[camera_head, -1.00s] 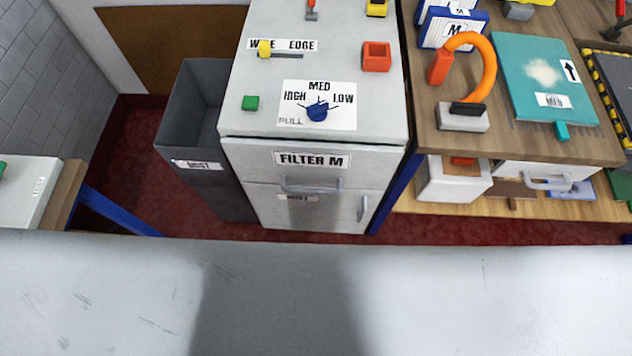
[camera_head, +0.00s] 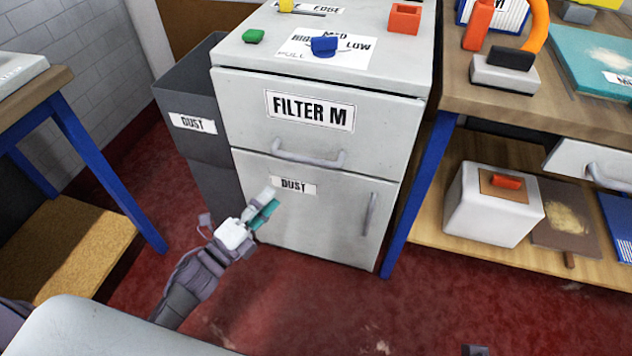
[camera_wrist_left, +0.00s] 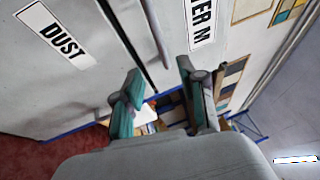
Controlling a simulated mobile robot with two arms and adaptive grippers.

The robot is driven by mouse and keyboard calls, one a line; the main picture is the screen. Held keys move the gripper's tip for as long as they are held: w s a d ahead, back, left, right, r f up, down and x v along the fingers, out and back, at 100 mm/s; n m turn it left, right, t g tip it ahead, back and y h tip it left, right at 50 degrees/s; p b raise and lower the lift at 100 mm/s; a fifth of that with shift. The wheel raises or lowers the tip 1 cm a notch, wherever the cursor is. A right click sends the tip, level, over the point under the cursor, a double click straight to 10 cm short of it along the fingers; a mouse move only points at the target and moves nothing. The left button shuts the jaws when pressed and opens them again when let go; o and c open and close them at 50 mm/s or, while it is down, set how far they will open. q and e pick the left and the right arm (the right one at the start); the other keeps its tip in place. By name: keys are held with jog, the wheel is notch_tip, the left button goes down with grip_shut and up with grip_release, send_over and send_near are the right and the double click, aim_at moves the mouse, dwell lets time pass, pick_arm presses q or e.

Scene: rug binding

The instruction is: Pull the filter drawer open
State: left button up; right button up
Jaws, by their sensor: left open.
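The filter drawer (camera_head: 385,127) is the upper front of a light grey cabinet, labelled FILTER M. It looks shut, with its front in line with the door below. Its grey bar handle (camera_head: 310,158) runs along the lower edge, and part of a bar shows in the left wrist view (camera_wrist_left: 155,32). My left gripper (camera_head: 268,203) is open and empty, in front of the lower door, below and left of the handle. In the left wrist view its two teal-padded fingers (camera_wrist_left: 163,98) stand apart, with nothing between them. My right gripper is not recognisable.
Below is a door (camera_head: 325,225) labelled DUST with a vertical handle. A grey dust bin (camera_head: 190,85) stands left of the cabinet. Blue-legged benches (camera_head: 95,165) flank it. Red floor (camera_head: 290,315) in front is clear.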

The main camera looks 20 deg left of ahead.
aim_at(308, 157)
pick_arm(q)
jog(key=x, duration=1.3)
jog(key=shift+w+d+r+b, duration=0.1)
jog(key=shift+w+b, duration=0.2)
jog(key=shift+w, duration=0.1)
pick_arm(e)
jog(key=shift+s+r, duration=0.25)
jog(key=shift+r, duration=0.4)
pick_arm(q)
grip_shut()
